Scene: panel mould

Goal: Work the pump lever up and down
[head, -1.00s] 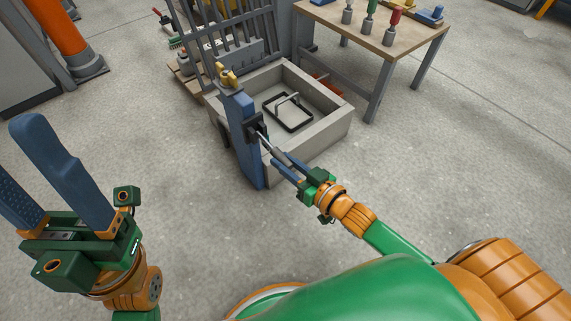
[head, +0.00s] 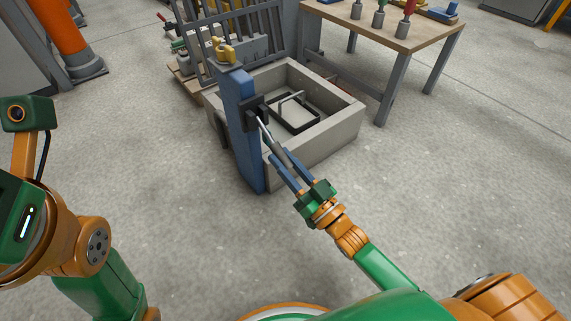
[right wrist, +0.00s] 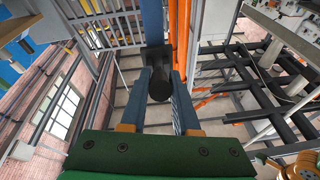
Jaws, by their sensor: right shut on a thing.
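The pump is a blue upright post (head: 241,130) with a dark bracket (head: 253,113) on its side. Its lever, a thin light rod (head: 267,132) with a dark grip, slopes down from the bracket towards me. My right gripper (head: 285,170) is shut on the grip, one blue finger on each side. In the right wrist view the grip's dark round end (right wrist: 160,88) sits between the fingers, with the blue post (right wrist: 153,25) beyond. My left gripper's green body (head: 17,222) shows at the left edge; its fingers are out of frame.
A low grey concrete trough (head: 345,125) with a black frame (head: 297,112) in it stands beside the post. A wooden-topped table (head: 400,32) is behind, right. A grey rail fence (head: 265,30) stands at the back. The floor (head: 170,180) between my arms is clear.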

